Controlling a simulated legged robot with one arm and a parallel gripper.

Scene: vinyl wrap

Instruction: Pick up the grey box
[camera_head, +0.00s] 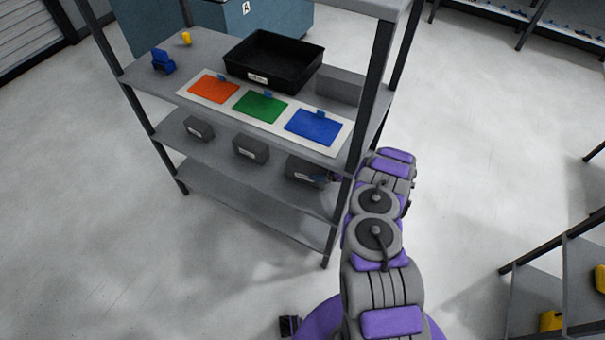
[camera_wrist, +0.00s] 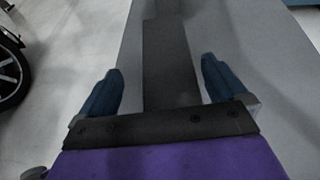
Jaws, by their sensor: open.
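Several plain grey boxes are in the head view. One (camera_head: 340,86) stands on the top shelf at its right end, beside the black tray. Three darker grey boxes with white labels stand on the middle shelf: left (camera_head: 199,128), middle (camera_head: 250,149) and right (camera_head: 303,169). My arm reaches to the right end of the rack, and its end is close to the right box, partly hidden by the rack post. In the wrist view my gripper (camera_wrist: 160,66) is open, its two blue fingers apart. A dark grey shape lies between and beyond them; I cannot tell whether it is a box.
The rack's top shelf (camera_head: 210,53) holds a black tray (camera_head: 271,61), a white mat with orange, green and blue panels (camera_head: 262,108), a blue part (camera_head: 162,61) and a small yellow part (camera_head: 186,38). The rack's front right post stands beside my arm. The bottom shelf (camera_head: 240,197) looks bare.

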